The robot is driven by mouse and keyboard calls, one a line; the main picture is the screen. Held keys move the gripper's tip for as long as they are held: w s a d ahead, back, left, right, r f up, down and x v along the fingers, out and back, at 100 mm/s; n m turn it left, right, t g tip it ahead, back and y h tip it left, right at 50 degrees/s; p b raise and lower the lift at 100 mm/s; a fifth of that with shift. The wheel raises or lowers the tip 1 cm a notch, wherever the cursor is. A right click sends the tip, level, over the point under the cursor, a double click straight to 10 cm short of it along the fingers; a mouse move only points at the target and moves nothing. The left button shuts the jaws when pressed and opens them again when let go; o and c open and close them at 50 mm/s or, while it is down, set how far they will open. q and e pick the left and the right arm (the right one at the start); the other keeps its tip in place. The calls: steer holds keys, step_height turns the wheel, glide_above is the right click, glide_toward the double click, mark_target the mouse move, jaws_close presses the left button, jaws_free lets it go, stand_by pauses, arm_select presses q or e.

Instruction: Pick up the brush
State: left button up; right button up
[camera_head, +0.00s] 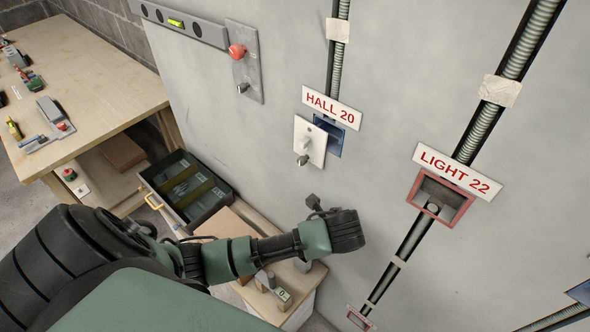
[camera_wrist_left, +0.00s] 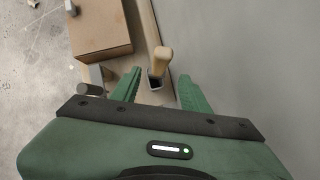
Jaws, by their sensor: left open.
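In the left wrist view, a pale wooden handle (camera_wrist_left: 161,60), which looks like the brush's, stands up from a small dark square opening close to the grey wall. Its lower end is hidden, so I cannot see bristles. My left gripper (camera_wrist_left: 160,76) is open, with one green finger on each side of the handle's line. I see no contact, and the gap in depth is unclear. In the head view my left arm reaches over the low wooden bench, and I cannot make out the brush there. My right gripper is not in view.
A brown box (camera_wrist_left: 98,28) stands left of the handle, with a dark cylinder (camera_wrist_left: 90,89) nearer. The grey wall (camera_head: 400,80) is close on the right. A workbench (camera_head: 80,80) stands far left.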

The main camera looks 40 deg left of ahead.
arm_select(q)
steer(key=x, duration=0.6)
steer(key=shift+s+a+f, duration=0.1)
steer(key=shift+f, duration=0.1)
steer(key=shift+a+f, duration=0.15)
steer(key=shift+f, duration=0.25)
steer(key=c, duration=0.9)
jaws_close()
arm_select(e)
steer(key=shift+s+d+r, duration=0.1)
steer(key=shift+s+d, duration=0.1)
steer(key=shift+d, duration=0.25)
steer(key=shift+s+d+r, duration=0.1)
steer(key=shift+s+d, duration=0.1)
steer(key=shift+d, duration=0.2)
